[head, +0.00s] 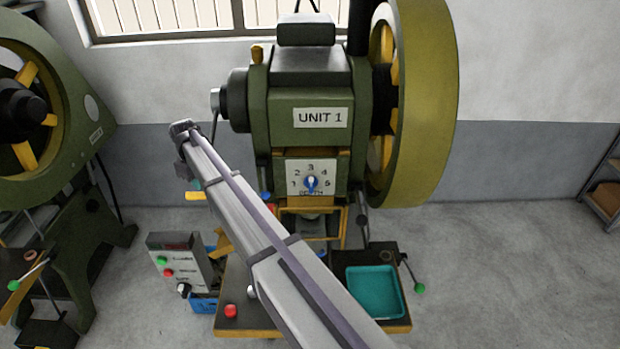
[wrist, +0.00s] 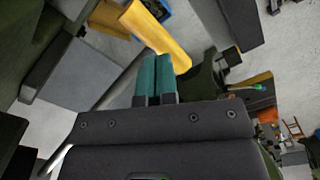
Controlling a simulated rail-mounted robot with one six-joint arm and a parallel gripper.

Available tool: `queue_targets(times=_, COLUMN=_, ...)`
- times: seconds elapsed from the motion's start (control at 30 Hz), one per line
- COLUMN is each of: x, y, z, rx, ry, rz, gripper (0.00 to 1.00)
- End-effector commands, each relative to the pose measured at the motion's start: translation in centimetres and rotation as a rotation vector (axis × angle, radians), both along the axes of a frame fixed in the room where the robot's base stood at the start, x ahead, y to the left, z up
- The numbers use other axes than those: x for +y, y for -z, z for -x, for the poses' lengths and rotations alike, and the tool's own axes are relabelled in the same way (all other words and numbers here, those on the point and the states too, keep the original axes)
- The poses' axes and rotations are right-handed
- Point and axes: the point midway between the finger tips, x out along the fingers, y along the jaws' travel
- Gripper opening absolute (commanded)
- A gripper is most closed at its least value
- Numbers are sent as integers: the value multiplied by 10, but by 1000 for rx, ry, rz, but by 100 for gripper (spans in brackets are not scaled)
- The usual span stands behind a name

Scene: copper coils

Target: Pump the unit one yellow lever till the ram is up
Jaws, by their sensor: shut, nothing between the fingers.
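The green press with the UNIT 1 label (head: 321,117) stands in the middle of the head view. A yellow bar, which looks like the lever, shows as a short piece (head: 195,196) left of my arm. In the wrist view the yellow bar (wrist: 155,35) slants just past my fingertips. My gripper (wrist: 157,58) has its two teal fingers together, with nothing between them. I cannot tell whether they touch the bar. In the head view my arm hides most of the gripper. The ram area behind the yellow guard frame (head: 312,208) is partly covered, so its height is unclear.
A control box (head: 178,262) with coloured buttons stands left of the press. A teal tray (head: 375,291) and a green-knobbed handle (head: 419,287) are at the right. A large flywheel (head: 425,100) rises at the press's right. Another green machine (head: 60,150) stands far left. Floor at right is clear.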

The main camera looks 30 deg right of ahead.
Motion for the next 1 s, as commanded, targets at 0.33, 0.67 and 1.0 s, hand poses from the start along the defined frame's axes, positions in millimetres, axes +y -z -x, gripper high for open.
queue_targets(times=0.33, x=0, y=0, z=0, rx=0, ry=0, rz=0, gripper=0)
queue_targets(times=0.67, x=0, y=32, z=0, rx=0, ry=0, rz=0, gripper=0)
queue_targets(times=1.0, x=0, y=31, z=0, rx=1, ry=0, rz=0, gripper=0)
